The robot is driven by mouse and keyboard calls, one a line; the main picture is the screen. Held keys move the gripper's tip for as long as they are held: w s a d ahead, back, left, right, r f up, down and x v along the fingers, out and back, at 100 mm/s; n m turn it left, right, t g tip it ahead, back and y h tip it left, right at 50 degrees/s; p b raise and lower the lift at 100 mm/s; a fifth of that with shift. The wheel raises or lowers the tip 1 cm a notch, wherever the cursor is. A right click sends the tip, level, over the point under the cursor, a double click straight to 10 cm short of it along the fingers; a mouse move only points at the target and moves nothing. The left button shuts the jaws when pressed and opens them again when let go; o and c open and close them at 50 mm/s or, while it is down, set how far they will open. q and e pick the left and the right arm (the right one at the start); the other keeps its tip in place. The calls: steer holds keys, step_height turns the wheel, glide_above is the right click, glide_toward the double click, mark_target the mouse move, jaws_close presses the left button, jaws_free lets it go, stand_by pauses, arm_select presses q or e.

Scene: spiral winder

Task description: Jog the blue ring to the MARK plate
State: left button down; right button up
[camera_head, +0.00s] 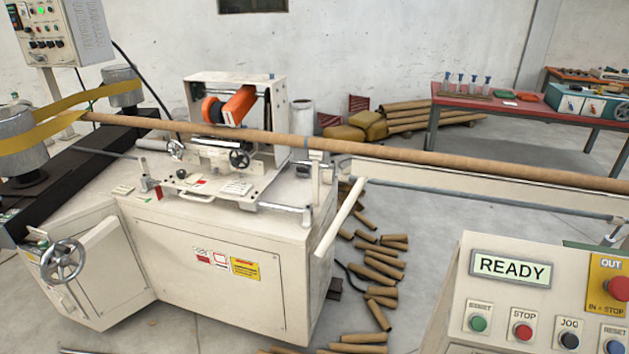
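A long brown tube (450,158) runs from the winder on the left across to the right edge. I cannot make out a plate reading MARK; small plates with unreadable print lie on the machine top. The control panel (465,300) at lower right has a display (511,269) reading READY and a black JOG button (569,340). Neither of my grippers is in view.
The panel also has a green button (478,323), a red STOP button (523,332), a blue RESET button (614,347) and a red knob on yellow (617,287). Cut tubes (380,270) lie on the floor. A red table (520,107) stands behind.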

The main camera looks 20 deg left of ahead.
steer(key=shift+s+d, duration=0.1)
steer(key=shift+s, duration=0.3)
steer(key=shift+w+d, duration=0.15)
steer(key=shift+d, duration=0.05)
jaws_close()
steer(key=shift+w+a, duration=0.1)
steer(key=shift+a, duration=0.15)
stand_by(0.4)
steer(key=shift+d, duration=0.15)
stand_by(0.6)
